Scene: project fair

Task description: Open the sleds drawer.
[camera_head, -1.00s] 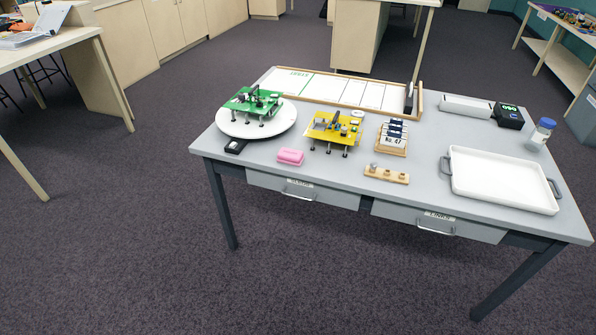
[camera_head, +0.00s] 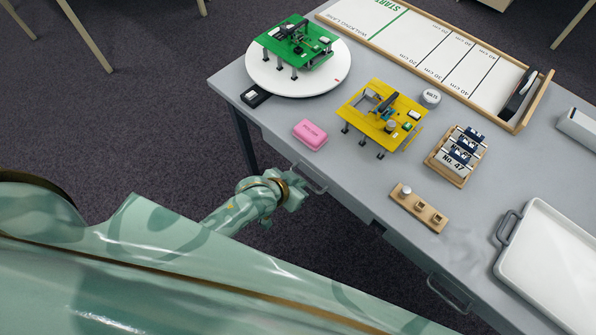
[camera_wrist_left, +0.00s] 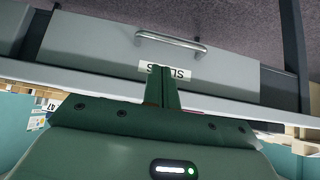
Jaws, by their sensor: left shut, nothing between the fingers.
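The sleds drawer shows in the left wrist view as a grey front (camera_wrist_left: 90,42) with a silver bar handle (camera_wrist_left: 172,41) and a white label (camera_wrist_left: 191,71), partly hidden by my fingers. In the head view its handle (camera_head: 309,179) sticks out at the table's front edge, and the drawer looks shut. My left gripper (camera_head: 296,195) is beside that handle in the head view. In the left wrist view its fingers (camera_wrist_left: 162,86) are shut and empty, overlapping the label and short of the handle in the picture. My right gripper is not in view.
The second drawer's handle (camera_head: 450,293) is further right along the grey table (camera_head: 350,190). On top near the front edge are a pink block (camera_head: 310,133), a yellow board (camera_head: 382,115), and a wooden peg strip (camera_head: 419,208). A white tray (camera_head: 550,265) stands at the right.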

